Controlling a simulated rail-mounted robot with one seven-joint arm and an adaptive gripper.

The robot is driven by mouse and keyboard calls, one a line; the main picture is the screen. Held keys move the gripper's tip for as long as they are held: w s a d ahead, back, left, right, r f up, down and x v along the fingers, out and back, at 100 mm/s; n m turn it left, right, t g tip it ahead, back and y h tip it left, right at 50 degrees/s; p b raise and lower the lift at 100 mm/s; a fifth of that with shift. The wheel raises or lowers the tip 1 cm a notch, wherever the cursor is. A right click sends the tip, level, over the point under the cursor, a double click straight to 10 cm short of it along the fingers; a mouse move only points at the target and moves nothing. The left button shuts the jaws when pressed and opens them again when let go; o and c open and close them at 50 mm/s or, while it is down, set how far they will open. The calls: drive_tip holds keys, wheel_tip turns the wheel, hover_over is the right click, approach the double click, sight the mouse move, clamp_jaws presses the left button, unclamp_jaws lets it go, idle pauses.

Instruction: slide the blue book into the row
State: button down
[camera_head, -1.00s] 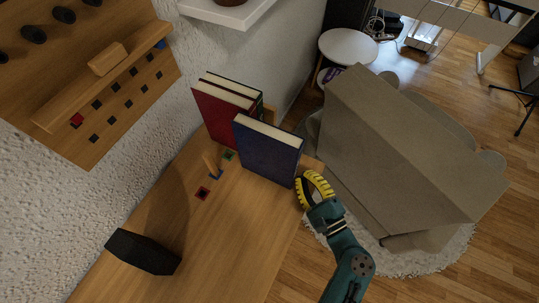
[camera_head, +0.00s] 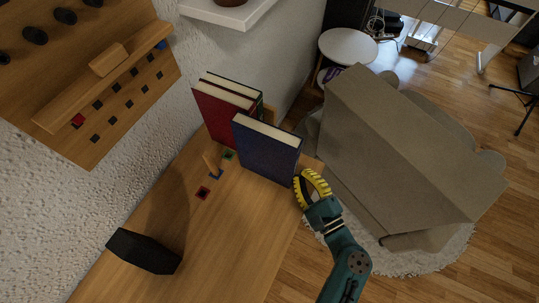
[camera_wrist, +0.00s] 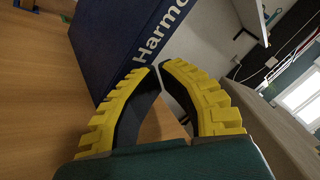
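The blue book (camera_head: 268,153) stands upright on the wooden top, with white lettering on its cover in the wrist view (camera_wrist: 125,40). It is in front of and sticks out to the right of a red book (camera_head: 222,112) and a green book (camera_head: 236,83), which stand against the wall. My gripper (camera_head: 300,174) has yellow ribbed fingers, their tips together with nothing between them. It is at the blue book's right edge. In the wrist view the fingertips (camera_wrist: 160,65) overlap the book's cover; whether they touch it is unclear.
A wooden block (camera_head: 271,115) shows behind the books. The wooden top (camera_head: 225,235) is clear in front. A sofa (camera_head: 400,150) is to the right.

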drive_tip(key=shift+d, duration=0.15)
drive_tip(key=shift+s+d, duration=0.2)
